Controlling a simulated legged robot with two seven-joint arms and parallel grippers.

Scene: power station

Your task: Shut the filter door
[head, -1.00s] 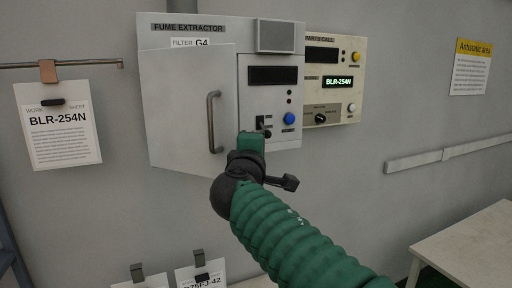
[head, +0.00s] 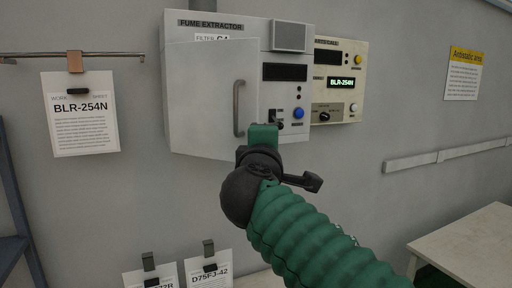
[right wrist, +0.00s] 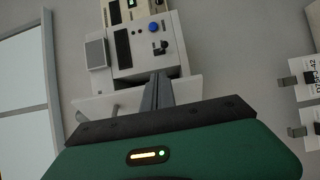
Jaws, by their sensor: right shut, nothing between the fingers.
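The filter door (head: 205,100) is the light grey panel on the left front of the fume extractor (head: 225,27). It stands ajar, swung out from the cabinet, with a vertical bar handle (head: 239,107) near its right edge. In the right wrist view the door (right wrist: 135,94) juts out below the cabinet front, partly hidden behind my fingers. My right gripper (head: 263,128) is shut and empty, in front of the cabinet just right of the handle. Its closed fingers also show in the right wrist view (right wrist: 157,90). I cannot tell whether they touch the door. My left gripper is out of view.
The extractor's switch and blue button (head: 299,113) sit right of the door. A cream parts call box (head: 340,85) adjoins on the right. A work sheet (head: 85,125) hangs at left, more sheets (head: 208,272) hang below, and a table (head: 470,245) stands at lower right.

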